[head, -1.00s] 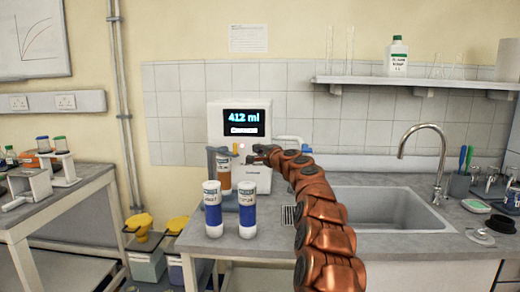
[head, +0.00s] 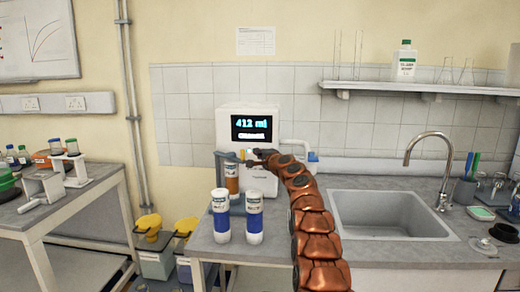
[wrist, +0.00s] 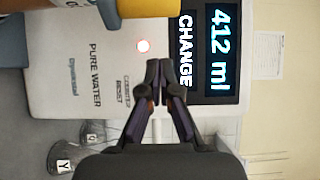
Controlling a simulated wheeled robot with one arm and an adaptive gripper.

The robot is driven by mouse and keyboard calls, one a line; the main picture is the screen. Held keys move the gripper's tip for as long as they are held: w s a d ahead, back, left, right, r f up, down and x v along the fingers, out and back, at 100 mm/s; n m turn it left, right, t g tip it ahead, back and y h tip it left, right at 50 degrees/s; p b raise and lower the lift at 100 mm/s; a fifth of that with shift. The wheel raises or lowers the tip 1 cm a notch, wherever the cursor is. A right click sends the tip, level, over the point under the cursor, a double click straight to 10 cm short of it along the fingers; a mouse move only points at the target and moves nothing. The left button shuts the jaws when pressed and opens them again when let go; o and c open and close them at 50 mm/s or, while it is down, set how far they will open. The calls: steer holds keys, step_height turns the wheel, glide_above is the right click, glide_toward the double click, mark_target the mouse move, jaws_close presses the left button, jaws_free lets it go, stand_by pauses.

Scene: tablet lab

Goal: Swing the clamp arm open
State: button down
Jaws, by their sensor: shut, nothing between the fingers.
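The white water unit (head: 262,183) stands at the back of the bench, its screen reading 412 ml. An orange-brown cartridge (head: 232,184) stands upright at its left front, beside grey-blue clamp parts (head: 221,165). Which of these parts is the clamp arm I cannot tell. In the wrist view an orange-yellow part (wrist: 150,8) and a grey-blue part (wrist: 12,45) show at the top and left edge. My gripper (head: 250,159) is in front of the unit, right of the cartridge's top. In the wrist view its fingers (wrist: 158,75) are shut and empty, between the lit button and the screen.
Two white-and-blue cartridges (head: 220,215) (head: 254,215) stand on the bench in front of the unit. The sink (head: 395,215) and its tap (head: 428,140) are to the right. Another bench (head: 60,215) stands to the left, with yellow-lidded bins (head: 148,228) in the gap.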

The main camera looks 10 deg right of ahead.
steer(key=a, duration=0.1)
steer(key=s+a, duration=0.1)
steer(key=a, duration=0.1)
steer(key=shift+s+a+b, duration=0.1)
steer(key=shift+a+b, duration=0.2)
steer(key=shift+b, duration=0.1)
stand_by(0.5)
steer(key=shift+a, duration=0.1)
steer(key=shift+s, duration=0.15)
stand_by(0.5)
